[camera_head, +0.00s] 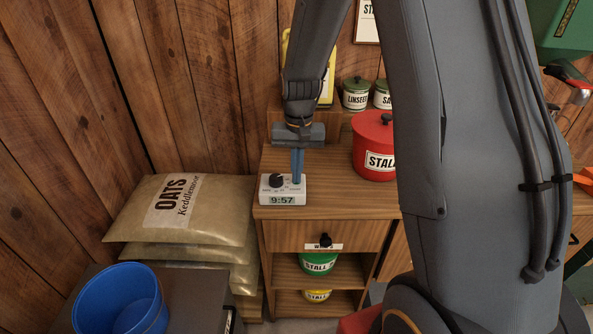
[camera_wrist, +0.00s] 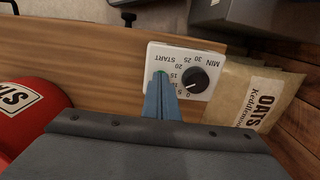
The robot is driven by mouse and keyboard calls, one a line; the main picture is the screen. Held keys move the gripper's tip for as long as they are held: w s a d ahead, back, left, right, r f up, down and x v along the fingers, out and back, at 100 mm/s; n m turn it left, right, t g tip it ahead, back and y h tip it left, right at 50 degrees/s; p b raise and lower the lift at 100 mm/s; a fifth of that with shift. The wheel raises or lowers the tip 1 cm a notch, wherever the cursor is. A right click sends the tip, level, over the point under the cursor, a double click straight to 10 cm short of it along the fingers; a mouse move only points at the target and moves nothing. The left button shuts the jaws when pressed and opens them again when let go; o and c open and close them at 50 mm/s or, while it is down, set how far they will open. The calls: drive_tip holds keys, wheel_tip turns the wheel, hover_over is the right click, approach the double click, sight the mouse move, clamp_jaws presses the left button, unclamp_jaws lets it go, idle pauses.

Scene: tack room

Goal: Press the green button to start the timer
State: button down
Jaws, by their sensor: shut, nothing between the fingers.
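The white timer (camera_head: 283,187) sits on the wooden cabinet top near its left front corner. It has a black dial (camera_head: 276,180) and a display that reads 9:57. In the wrist view the timer (camera_wrist: 212,58) shows number marks and the word START. A bit of the green button (camera_wrist: 161,73) shows under START at my fingertips. My gripper (camera_head: 298,180) is shut and empty, pointing down at the timer's right part. Its tips (camera_wrist: 160,78) cover most of the button; whether they touch it or press it down I cannot tell.
A red lidded tin (camera_head: 374,150) stands right of the timer. Lidded jars (camera_head: 356,95) stand on the shelf behind. Stacked oats sacks (camera_head: 185,210) lie to the left. A blue bucket (camera_head: 120,300) is at the lower left. The cabinet top (camera_head: 330,195) is clear between timer and tin.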

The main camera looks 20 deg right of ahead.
drive_tip(key=shift+s+f, duration=0.35)
drive_tip(key=shift+f, duration=0.15)
drive_tip(key=shift+r, duration=0.1)
drive_tip(key=shift+w+r+p, duration=0.1)
drive_tip(key=shift+r+p, duration=0.15)
drive_tip(key=shift+p, duration=0.15)
wheel_tip(320, 180, up, 14)
drive_tip(key=shift+w+d+r, duration=0.15)
drive_tip(key=shift+w+d, duration=0.05)
drive_tip(key=shift+w, duration=0.2)
drive_tip(key=s+f+n, duration=0.1)
drive_tip(key=s+f, duration=0.2)
drive_tip(key=s, duration=0.6)
drive_tip(key=s+a+f+n+t, duration=0.1)
drive_tip(key=s+f+n, duration=0.1)
drive_tip(key=s, duration=0.7)
drive_tip(key=shift+f+n, duration=0.3)
drive_tip(key=shift+f, duration=0.45)
